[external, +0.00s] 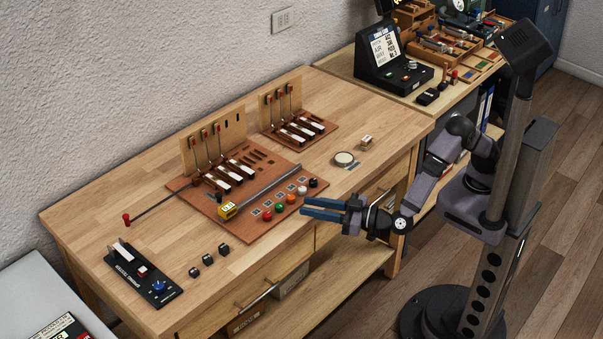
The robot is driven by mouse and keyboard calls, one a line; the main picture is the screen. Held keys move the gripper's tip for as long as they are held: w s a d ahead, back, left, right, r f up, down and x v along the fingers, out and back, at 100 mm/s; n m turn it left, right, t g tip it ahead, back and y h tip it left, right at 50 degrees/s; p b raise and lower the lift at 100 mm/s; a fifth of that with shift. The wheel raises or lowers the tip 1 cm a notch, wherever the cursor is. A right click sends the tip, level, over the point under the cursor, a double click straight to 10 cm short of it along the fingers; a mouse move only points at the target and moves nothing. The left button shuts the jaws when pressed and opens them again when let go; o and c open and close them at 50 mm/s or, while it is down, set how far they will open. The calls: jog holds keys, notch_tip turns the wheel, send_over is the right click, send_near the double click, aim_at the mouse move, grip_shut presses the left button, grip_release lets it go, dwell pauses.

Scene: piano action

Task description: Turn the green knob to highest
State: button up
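The green knob (280,209) sits near the front edge of the brown board (238,234), in a row of coloured knobs. It is second from the left, between a red knob (267,215) and an orange knob (291,199). Its pointer and its setting are too small to read. My gripper (304,206) has two long blue fingers, with a gap between them. It is empty and reaches in from the right at the table's front edge. Its fingertips are a little to the right of the green knob and appear apart from it.
A white knob (302,190) and a black knob (313,183) continue the row near my fingers. Upright hammer-like parts (217,145) stand farther back.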

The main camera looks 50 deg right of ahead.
aim_at(283, 207)
jog(key=shift+w+a+f+p, duration=0.1)
jog(key=shift+w+a+f, duration=0.35)
jog(key=shift+w, duration=0.65)
jog(key=shift+w+a+f+p, duration=0.2)
jog(key=shift+w+a, duration=0.45)
jog(key=shift+w, duration=0.5)
jog(key=shift+w+a+f+p, duration=0.1)
jog(key=shift+w+a+f, duration=0.35)
jog(key=shift+w, duration=0.65)
jog(key=shift+a+r, duration=0.1)
jog(key=shift+r, duration=0.05)
grip_shut()
